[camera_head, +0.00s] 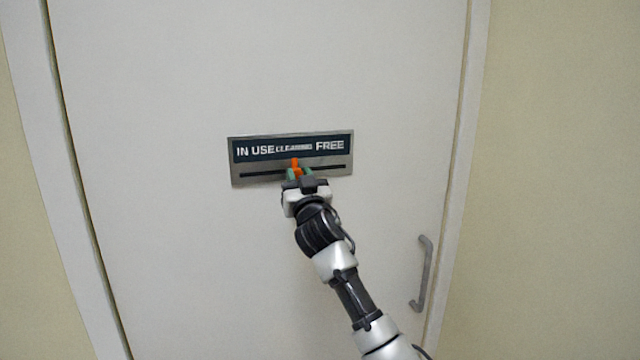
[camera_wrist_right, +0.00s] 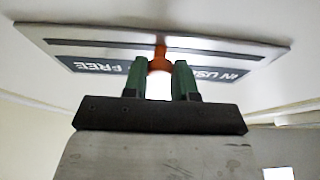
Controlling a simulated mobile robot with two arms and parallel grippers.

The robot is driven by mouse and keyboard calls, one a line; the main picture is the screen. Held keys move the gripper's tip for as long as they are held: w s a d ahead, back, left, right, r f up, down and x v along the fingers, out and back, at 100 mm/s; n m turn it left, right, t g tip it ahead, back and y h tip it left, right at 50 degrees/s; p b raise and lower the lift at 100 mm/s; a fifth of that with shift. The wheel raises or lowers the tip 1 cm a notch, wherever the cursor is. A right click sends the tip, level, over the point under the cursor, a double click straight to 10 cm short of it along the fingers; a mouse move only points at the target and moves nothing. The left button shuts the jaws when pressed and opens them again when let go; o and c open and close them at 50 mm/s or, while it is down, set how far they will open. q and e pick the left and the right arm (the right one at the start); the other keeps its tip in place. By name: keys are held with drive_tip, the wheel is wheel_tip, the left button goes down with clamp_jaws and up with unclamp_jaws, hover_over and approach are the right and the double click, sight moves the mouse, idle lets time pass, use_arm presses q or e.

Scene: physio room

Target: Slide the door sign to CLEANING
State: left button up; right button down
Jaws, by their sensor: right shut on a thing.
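The door sign (camera_head: 240,173) is a grey metal plate on the white door, with a dark strip reading IN USE, CLEANING and FREE from left to right. A dark slot runs below the words. The orange slider (camera_head: 295,165) stands at the middle of the slot, under CLEANING. My right gripper (camera_head: 299,174) has its green fingers shut on the slider's knob. In the right wrist view the sign (camera_wrist_right: 220,46) appears upside down, and the orange slider (camera_wrist_right: 160,61) sits between the green fingertips (camera_wrist_right: 160,68). My left gripper is in neither view.
The white door (camera_head: 180,260) fills most of the head view. A grey handle (camera_head: 422,273) is on its right side, to the right of my right arm. The door face around the sign is clear.

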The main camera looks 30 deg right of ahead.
drive_tip(key=shift+d, duration=0.1)
drive_tip(key=c, duration=0.9)
unclamp_jaws()
drive_tip(key=b+v, duration=0.4)
drive_tip(key=v, duration=0.7)
drive_tip(key=shift+w, duration=0.1)
